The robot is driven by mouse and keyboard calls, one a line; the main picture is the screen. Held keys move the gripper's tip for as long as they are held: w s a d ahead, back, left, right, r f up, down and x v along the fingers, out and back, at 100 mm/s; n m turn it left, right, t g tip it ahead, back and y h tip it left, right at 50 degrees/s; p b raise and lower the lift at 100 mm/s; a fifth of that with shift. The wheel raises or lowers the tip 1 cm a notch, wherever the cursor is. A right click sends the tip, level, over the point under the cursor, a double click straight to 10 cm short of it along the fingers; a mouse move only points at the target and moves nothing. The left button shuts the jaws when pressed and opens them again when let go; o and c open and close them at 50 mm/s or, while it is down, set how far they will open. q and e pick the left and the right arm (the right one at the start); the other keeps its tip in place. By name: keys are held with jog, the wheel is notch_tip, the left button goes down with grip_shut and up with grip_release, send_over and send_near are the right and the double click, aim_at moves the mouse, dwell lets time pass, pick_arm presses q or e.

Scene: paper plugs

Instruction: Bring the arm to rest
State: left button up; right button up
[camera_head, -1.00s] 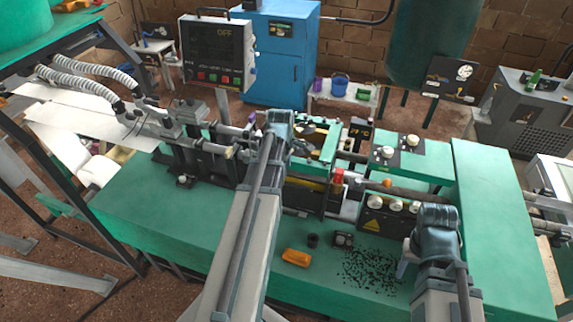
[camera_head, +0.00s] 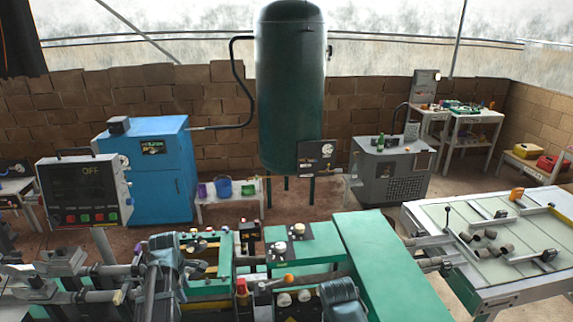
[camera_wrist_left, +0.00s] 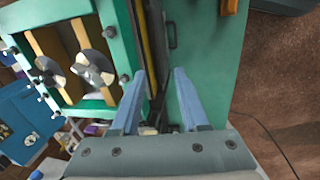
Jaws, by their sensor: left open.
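My left arm (camera_head: 165,250) stands at the lower left of the head view, over the green machine. Its gripper is hard to make out there among the machine parts. In the left wrist view my left gripper (camera_wrist_left: 157,90) shows two blue-grey fingers spread apart with nothing between them. Behind the fingers are a green frame (camera_wrist_left: 113,55) with tan bars and round metal discs, and a green panel (camera_wrist_left: 205,60). Part of my right arm (camera_head: 342,296) shows at the bottom edge; its fingers are not in view.
A control box (camera_head: 85,192) reading OFF stands at left, before a blue cabinet (camera_head: 158,180). A dark green tank (camera_head: 291,90) stands at the back centre, a grey machine (camera_head: 388,175) to its right. A pale table (camera_head: 500,250) with grey plugs is at right.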

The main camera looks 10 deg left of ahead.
pick_arm(q)
jog(key=s+d+f+m+b, duration=0.4)
jog(key=d+m, duration=0.4)
jog(key=d, duration=0.3)
jog(key=s+d+f+m+g+b, duration=0.1)
jog(key=s+d+f+m+b, duration=0.3)
jog(key=d+m, duration=0.4)
jog(key=s+d+f+m+g+b, duration=0.1)
jog(key=s+d+f+m+b, duration=0.3)
jog(key=d+m, duration=0.4)
jog(key=d+f+b, duration=0.1)
jog(key=d+f, duration=0.1)
jog(key=d, duration=0.4)
jog(key=shift+d+y, duration=0.3)
jog(key=shift+d, duration=0.1)
